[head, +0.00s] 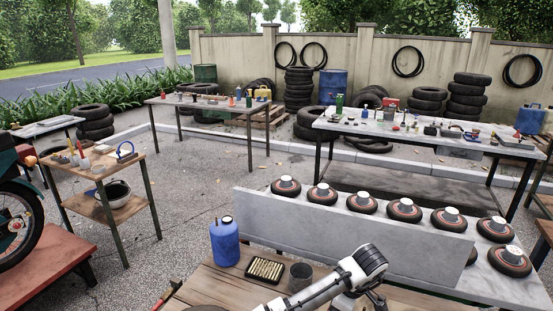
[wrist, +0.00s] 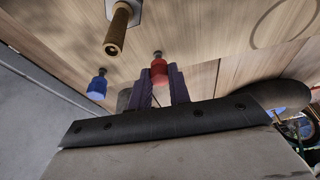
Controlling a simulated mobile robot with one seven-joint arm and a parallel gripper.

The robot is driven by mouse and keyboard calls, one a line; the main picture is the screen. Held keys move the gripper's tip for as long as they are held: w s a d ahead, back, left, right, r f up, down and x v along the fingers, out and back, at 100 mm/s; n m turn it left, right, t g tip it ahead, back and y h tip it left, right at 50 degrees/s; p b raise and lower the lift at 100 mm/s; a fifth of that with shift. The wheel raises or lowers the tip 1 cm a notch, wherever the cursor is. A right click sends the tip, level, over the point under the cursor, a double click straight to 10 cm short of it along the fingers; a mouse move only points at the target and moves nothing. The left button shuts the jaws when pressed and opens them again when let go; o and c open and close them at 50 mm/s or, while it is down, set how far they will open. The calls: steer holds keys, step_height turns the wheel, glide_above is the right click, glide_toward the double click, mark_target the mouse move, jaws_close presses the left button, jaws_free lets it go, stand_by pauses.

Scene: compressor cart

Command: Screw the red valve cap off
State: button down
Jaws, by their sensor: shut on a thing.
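In the wrist view the red valve cap (wrist: 159,70) sits between the two dark purple fingers of my gripper (wrist: 161,82), which is shut on it. A short dark stem shows at the cap's far end, against the wooden surface. A blue cap (wrist: 97,85) on a similar stem is to the left, apart from my fingers. A brass threaded fitting (wrist: 116,36) stands above and between them in the picture. In the head view my white arm reaches over the near wooden table (head: 215,284), and the red cap cannot be made out there.
On the near table stand a blue canister (head: 225,241), a tray of brass pieces (head: 265,269) and a dark cup (head: 300,276), left of my arm. Behind a grey panel (head: 350,222), several wheels (head: 404,210) lie on a bench. Open paving lies to the left.

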steer(key=shift+n+g, duration=0.3)
steer(key=shift+n, duration=0.8)
steer(key=shift+w+n+g, duration=0.1)
steer(key=shift+n+g, duration=0.3)
steer(key=shift+n, duration=1.2)
steer(key=n+g, duration=0.1)
steer(key=n, duration=0.2)
steer(key=c, duration=1.2)
jaws_free()
steer(key=shift+c, duration=0.2)
steer(key=shift+w+r, duration=0.1)
